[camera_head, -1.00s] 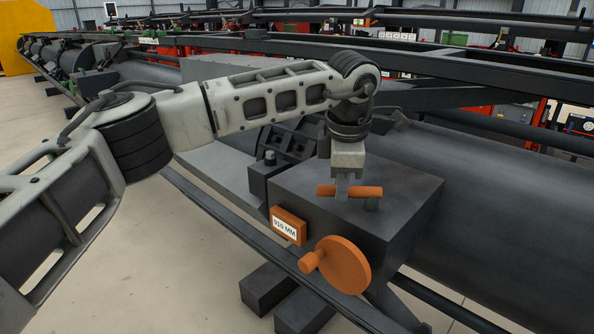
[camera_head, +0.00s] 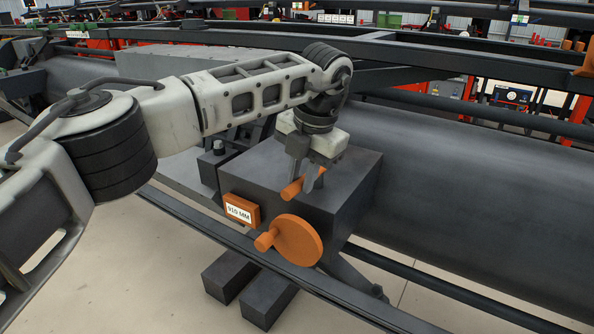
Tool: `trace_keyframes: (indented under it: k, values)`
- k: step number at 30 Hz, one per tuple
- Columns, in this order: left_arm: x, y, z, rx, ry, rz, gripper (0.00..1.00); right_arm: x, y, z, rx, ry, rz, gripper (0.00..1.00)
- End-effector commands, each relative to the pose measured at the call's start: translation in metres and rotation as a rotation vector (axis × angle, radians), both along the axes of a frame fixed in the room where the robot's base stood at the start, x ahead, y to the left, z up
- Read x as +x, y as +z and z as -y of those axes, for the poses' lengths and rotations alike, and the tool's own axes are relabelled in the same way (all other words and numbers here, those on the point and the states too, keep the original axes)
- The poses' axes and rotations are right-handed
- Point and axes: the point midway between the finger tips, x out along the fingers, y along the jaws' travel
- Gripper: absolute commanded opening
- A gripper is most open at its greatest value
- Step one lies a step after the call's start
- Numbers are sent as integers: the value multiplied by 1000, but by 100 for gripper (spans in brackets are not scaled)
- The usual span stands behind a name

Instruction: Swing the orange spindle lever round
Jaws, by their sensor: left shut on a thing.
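The orange spindle lever (camera_head: 289,190) is a short bar on top of the dark box (camera_head: 345,185). It lies slanted in the picture, its left end nearer me. My left gripper (camera_head: 305,181) points down from above and is shut on the lever, with a finger on either side of it. The fingers hide the middle of the lever and its pivot. My right gripper is not in view.
An orange handwheel (camera_head: 299,241) with a knob sticks out of the box front, beside an orange plate reading "915 MM" (camera_head: 240,210). A large dark cylinder (camera_head: 470,190) lies to the right. A long dark rail (camera_head: 210,221) runs below.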

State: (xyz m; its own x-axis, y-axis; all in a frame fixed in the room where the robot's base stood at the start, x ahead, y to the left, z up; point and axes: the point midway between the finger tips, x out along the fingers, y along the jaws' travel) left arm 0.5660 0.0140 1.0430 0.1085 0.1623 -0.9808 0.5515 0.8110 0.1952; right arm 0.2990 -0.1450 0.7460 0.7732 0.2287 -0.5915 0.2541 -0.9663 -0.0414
Motion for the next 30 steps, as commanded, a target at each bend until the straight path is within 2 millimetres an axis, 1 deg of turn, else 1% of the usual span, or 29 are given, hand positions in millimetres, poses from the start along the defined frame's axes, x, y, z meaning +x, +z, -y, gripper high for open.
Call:
trace_keyframes:
  k: [1,9,22,23,24,25,30]
  values:
    - [0,2,2,-3,18,4,0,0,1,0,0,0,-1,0]
    - [1,2,5,-3,81,5,0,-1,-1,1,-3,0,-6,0]
    - [1,2,6,-5,92,5,0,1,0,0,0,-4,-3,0]
    - [1,2,6,-5,92,5,22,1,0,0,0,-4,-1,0]
    - [1,2,6,-5,91,5,33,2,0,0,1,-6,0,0]
    - [1,2,5,-4,92,4,41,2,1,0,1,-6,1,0]
    - [1,1,5,-3,90,3,41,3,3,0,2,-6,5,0]
